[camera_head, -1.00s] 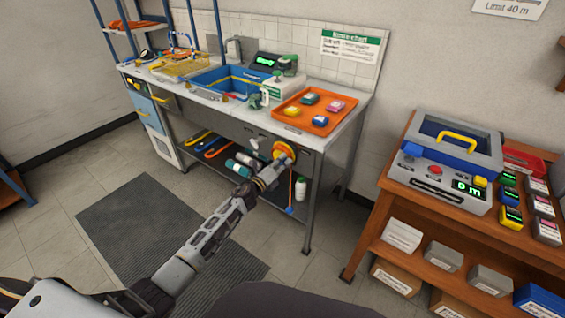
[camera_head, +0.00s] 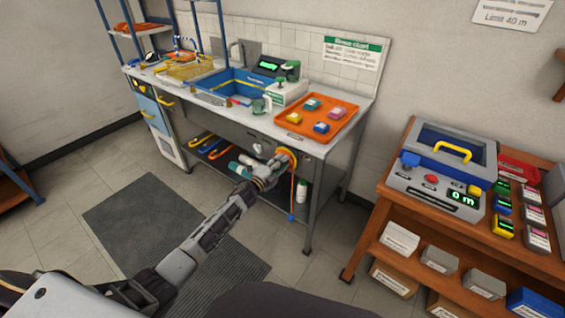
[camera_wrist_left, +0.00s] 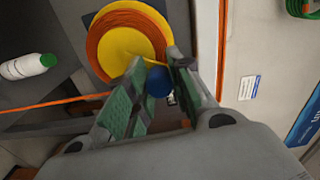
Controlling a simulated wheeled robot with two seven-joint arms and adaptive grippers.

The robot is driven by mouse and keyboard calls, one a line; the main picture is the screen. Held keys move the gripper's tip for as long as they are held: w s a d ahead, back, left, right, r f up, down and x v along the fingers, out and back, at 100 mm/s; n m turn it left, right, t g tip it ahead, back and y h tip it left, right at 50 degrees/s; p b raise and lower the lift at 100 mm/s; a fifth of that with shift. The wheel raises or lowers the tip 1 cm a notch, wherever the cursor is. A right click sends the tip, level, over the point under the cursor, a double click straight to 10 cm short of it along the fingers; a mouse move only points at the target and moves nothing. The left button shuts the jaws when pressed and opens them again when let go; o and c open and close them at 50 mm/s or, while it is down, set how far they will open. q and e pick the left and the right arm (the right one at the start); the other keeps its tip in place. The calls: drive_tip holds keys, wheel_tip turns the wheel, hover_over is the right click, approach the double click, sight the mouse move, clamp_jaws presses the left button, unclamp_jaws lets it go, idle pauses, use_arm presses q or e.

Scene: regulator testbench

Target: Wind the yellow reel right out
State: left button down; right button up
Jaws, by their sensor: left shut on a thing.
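The yellow reel (camera_wrist_left: 128,42), wound with orange cord, is mounted on the front of the sink bench. In the head view the reel (camera_head: 289,153) is mostly hidden behind my left gripper (camera_head: 275,168). In the left wrist view my left gripper (camera_wrist_left: 160,72) is shut on the reel's blue knob (camera_wrist_left: 158,82), near the rim of the yellow face. Orange cord (camera_wrist_left: 60,103) leads away from the reel; in the head view it hangs down to a blue end piece (camera_head: 291,217). My right gripper is out of view.
A white bottle (camera_head: 301,189) with a green cap stands on the lower shelf beside the cord. The bench top holds an orange tray (camera_head: 345,123) and a blue sink. A wooden stand at right bears a grey-blue box (camera_head: 433,190) reading 0 m.

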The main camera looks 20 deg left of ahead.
use_arm(q)
drive_tip(key=n, duration=0.1)
drive_tip(key=n+p, duration=0.1)
drive_tip(key=a+n, duration=0.1)
drive_tip(key=shift+w+a+r, duration=0.1)
drive_tip(key=shift+w+r, duration=0.1)
drive_tip(key=shift+r, duration=0.05)
drive_tip(key=shift+a+n+p, duration=0.2)
drive_tip(key=shift+n+p, duration=0.25)
drive_tip(key=shift+n, duration=0.35)
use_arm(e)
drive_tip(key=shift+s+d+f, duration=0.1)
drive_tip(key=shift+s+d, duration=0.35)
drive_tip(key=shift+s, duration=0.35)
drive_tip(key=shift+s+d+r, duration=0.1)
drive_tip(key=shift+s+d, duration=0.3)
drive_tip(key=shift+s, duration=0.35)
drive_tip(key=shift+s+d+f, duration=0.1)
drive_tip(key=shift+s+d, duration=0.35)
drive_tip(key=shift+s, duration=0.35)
use_arm(q)
drive_tip(key=c, duration=1.3)
unclamp_jaws()
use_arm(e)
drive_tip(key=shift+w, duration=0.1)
